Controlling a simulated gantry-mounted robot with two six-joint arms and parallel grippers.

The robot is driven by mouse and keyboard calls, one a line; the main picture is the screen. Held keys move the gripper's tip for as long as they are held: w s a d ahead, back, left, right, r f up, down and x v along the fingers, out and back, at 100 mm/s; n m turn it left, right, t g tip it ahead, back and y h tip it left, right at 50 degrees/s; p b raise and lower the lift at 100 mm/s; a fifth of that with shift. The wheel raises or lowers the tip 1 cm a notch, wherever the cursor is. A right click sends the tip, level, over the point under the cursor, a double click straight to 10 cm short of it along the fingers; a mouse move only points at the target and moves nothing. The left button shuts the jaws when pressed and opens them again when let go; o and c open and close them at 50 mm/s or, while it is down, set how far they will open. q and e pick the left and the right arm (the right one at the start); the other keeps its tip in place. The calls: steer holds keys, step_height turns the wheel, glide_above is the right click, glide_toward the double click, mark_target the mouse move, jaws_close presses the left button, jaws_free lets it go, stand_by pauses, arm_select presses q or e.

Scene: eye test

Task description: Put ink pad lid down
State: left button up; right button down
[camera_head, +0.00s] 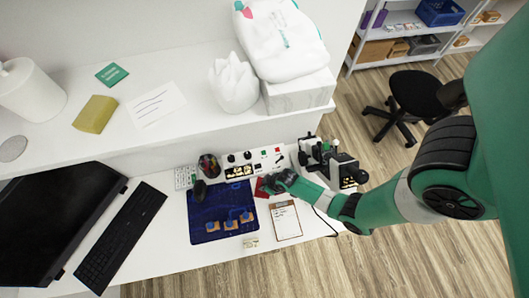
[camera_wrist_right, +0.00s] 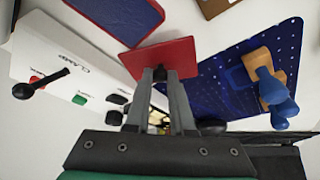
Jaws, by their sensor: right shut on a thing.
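The flat red ink pad lid (camera_head: 261,188) shows just left of my right gripper (camera_head: 271,184) in the head view. In the right wrist view my right gripper (camera_wrist_right: 160,78) is shut on an edge of the lid (camera_wrist_right: 150,56). I cannot tell how high the lid is above the table. The ink pad (camera_wrist_right: 122,16), dark blue with a red rim, lies apart from the lid at the top left of the wrist view. In the head view I cannot make out the pad around my arm. My left gripper does not show.
A blue mat (camera_head: 208,209) with several stamps (camera_head: 231,223) lies left of the gripper. A clipboard (camera_head: 285,219) lies just below it. A white control panel (camera_head: 262,159) stands behind, a microscope-like device (camera_head: 325,154) to the right. A keyboard (camera_head: 122,237) lies at left.

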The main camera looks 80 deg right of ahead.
steer(key=shift+f, duration=0.4)
steer(key=c, duration=0.8)
jaws_free()
steer(key=shift+o, duration=0.2)
steer(key=shift+r, duration=0.4)
steer(key=p+v, duration=0.7)
steer(key=v, duration=0.5)
steer(key=shift+p, duration=0.4)
